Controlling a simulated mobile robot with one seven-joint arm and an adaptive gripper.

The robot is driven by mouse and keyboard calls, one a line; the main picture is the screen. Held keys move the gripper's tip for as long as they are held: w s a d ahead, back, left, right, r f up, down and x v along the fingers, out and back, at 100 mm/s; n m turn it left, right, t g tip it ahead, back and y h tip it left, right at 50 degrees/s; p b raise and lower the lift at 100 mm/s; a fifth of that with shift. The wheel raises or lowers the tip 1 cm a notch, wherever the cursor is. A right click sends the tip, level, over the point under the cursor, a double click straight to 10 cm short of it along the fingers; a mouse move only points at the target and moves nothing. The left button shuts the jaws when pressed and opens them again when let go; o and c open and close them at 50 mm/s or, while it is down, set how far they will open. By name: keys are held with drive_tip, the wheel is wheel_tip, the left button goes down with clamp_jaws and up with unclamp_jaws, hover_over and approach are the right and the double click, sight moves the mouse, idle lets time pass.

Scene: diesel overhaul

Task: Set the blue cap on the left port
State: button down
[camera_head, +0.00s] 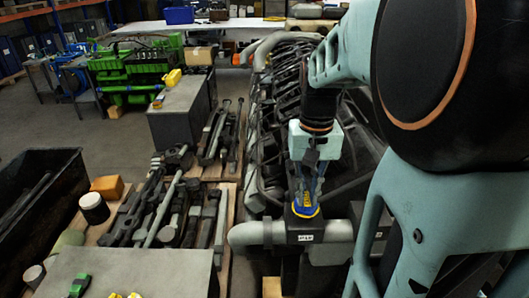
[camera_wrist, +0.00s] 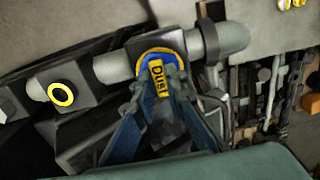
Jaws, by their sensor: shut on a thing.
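The blue cap (camera_head: 306,211) is between the fingertips of my gripper (camera_head: 305,195), which is shut on it. The cap carries a yellow label, and it also shows in the wrist view (camera_wrist: 146,60) between the fingers (camera_wrist: 160,82). It is at the left port (camera_head: 306,226), a dark block with a white tag on a grey pipe. A yellow ring shows around the cap there. I cannot tell whether the cap touches the port or is just above it. A second port with a yellow ring (camera_wrist: 60,94) shows in the wrist view, uncovered.
The grey pipe (camera_head: 247,234) ends left of the port, beside the big engine (camera_head: 275,120). Heavy tools (camera_head: 165,215) lie on pallets to the left. A grey tabletop (camera_head: 125,268) is at the front left. My arm hides the right side.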

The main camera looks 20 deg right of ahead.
drive_tip(key=c, duration=1.9)
unclamp_jaws()
drive_tip(key=shift+r, duration=0.1)
wheel_tip(320, 180, up, 12)
drive_tip(key=shift+f, duration=0.1)
